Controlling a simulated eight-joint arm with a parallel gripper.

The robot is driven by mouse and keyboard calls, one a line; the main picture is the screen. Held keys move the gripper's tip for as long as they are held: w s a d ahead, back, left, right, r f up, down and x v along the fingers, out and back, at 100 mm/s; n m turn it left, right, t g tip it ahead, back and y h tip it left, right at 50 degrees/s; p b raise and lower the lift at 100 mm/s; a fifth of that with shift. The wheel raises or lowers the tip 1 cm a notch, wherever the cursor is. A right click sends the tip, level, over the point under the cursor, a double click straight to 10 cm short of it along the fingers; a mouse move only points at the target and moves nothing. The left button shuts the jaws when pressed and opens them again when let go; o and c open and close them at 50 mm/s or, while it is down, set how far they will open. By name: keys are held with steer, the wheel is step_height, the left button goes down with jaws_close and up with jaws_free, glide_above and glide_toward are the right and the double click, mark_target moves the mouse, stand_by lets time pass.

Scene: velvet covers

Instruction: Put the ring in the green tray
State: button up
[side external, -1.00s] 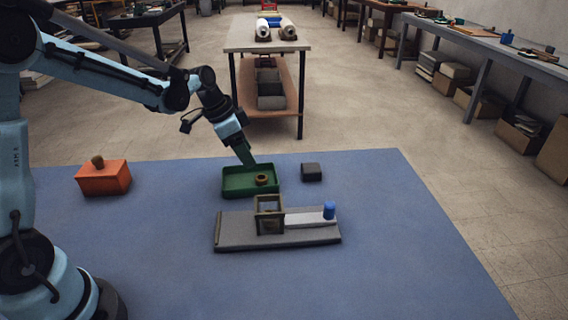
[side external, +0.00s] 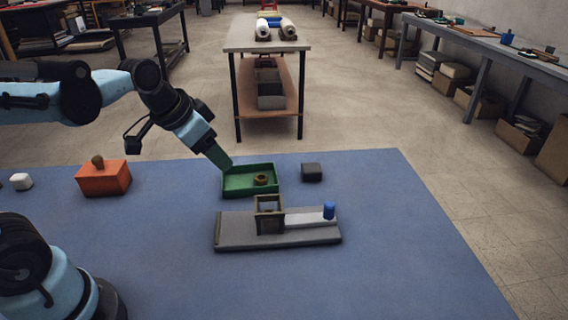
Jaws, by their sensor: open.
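The ring (side external: 261,179) is small and brown and lies inside the green tray, toward its right side. The green tray (side external: 237,190) is a shallow rectangle on the blue mat. My gripper (side external: 226,166) has green fingers and points down and right at the tray's back left corner, to the left of the ring and apart from it. It is open, and I see nothing held in it. Whether the fingertips touch the tray rim cannot be told.
In front of the tray is a grey base (side external: 240,235) with an upright frame (side external: 269,216) and a blue cylinder (side external: 329,210). A dark block (side external: 311,172) stands right of the tray. An orange box (side external: 104,180) with a brown knob and a white block (side external: 21,181) are at left.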

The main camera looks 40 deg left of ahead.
steer(key=s, duration=0.1)
steer(key=s+d+f+n+t, duration=0.1)
steer(key=s, duration=0.1)
steer(key=s+n, duration=0.1)
steer(key=shift+s+d+f+y, duration=0.15)
steer(key=shift+s+f+y, duration=0.1)
steer(key=shift+y, duration=0.05)
